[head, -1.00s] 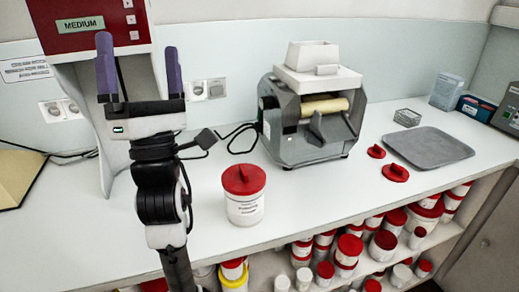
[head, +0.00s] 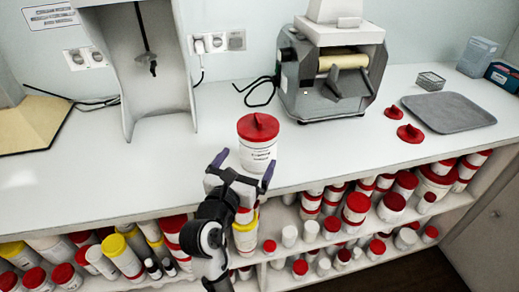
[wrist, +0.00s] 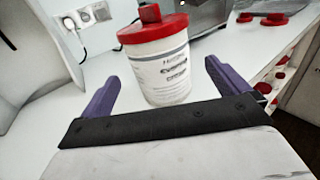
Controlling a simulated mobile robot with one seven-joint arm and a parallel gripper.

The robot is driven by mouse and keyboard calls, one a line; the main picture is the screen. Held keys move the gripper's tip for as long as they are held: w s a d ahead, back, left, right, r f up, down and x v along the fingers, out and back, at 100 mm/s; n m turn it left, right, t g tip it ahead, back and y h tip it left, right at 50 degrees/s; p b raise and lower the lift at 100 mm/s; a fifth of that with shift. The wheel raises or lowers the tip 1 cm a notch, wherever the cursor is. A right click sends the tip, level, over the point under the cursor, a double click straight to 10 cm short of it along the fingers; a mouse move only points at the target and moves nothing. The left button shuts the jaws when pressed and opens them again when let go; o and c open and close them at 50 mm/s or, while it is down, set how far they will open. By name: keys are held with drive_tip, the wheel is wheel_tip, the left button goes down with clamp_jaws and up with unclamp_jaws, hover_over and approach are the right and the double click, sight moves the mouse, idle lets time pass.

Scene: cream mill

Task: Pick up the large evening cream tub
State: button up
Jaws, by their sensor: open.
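The large white tub with a red lid (head: 258,155) stands upright on the white counter near its front edge. Its label reads as an evening cream, partly blurred, in the wrist view (wrist: 161,75). My gripper (head: 243,170) is open, with its purple fingers pointing at the tub from the front. In the wrist view the tub stands beyond and between the fingertips of my gripper (wrist: 165,75). The fingers appear apart from the tub.
A grey mill with a roller (head: 335,80) stands behind the tub to the right. Loose red lids (head: 410,133) and a grey tray (head: 448,112) lie farther right. Shelves below hold several tubs (head: 355,207). The counter left of the tub is clear.

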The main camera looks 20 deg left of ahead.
drive_tip(key=w+p, duration=0.1)
drive_tip(key=w, duration=0.3)
drive_tip(key=w+p, duration=0.1)
drive_tip(key=w, duration=0.4)
drive_tip(key=shift+w+a+r, duration=0.1)
drive_tip(key=shift+a+r, duration=0.05)
drive_tip(key=shift+c, duration=0.3)
drive_tip(key=c, duration=0.7)
drive_tip(key=shift+o, duration=0.2)
drive_tip(key=shift+r, duration=0.1)
wheel_tip(320, 180, up, 20)
